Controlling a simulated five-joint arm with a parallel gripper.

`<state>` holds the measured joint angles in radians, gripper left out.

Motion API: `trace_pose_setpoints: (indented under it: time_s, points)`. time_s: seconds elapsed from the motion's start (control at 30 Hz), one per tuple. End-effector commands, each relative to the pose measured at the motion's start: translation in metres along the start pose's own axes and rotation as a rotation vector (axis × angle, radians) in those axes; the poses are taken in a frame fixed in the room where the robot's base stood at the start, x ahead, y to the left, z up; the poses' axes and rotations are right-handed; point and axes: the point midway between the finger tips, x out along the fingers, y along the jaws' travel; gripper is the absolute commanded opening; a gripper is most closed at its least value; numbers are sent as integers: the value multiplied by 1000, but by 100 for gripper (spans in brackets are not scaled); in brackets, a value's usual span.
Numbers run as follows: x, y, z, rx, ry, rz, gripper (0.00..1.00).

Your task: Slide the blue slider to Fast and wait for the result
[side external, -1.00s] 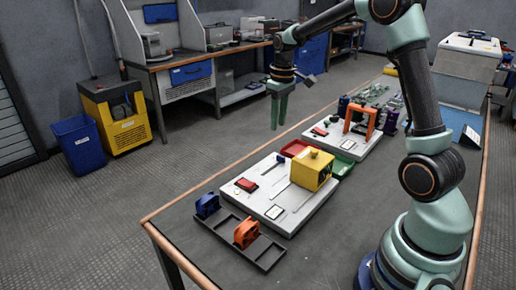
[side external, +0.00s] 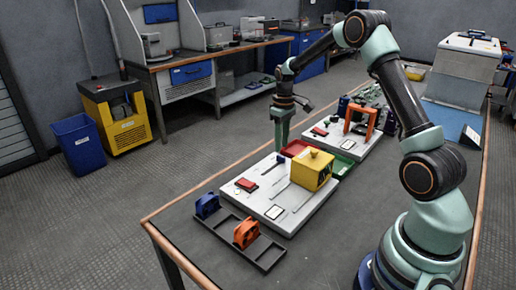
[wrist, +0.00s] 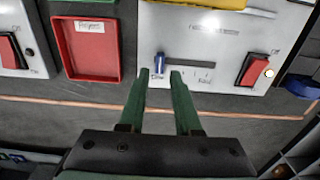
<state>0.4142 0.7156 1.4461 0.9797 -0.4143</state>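The blue slider (wrist: 159,63) stands up at the left end of a dark slot (wrist: 205,64) in the wrist view. The slot is in a light grey panel (wrist: 230,40); its small labels are too blurred to read. In the side view the slider (side external: 280,158) shows as a small blue spot at the panel's far edge. My gripper (wrist: 160,75) is open, its two green fingers pointing at the slider. The slider appears between the fingertips in the picture; I see no contact. In the side view my gripper (side external: 281,147) is just above the slider.
A red tray (wrist: 88,50) lies left of the panel. A red rocker switch (wrist: 254,68) with a lit lamp sits at the panel's right. A yellow box (side external: 311,171) stands on the panel. A second panel with an orange frame (side external: 361,119) is behind.

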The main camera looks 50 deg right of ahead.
Motion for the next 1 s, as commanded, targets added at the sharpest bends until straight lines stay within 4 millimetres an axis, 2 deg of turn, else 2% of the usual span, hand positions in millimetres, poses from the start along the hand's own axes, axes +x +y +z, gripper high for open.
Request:
trace_pose_setpoints:
  time_s: [0.43, 1.0]
  points:
    - [36, 0, 0, 0, -1, 0, 32]
    - [42, 0, 0, 0, 0, 0, 32]
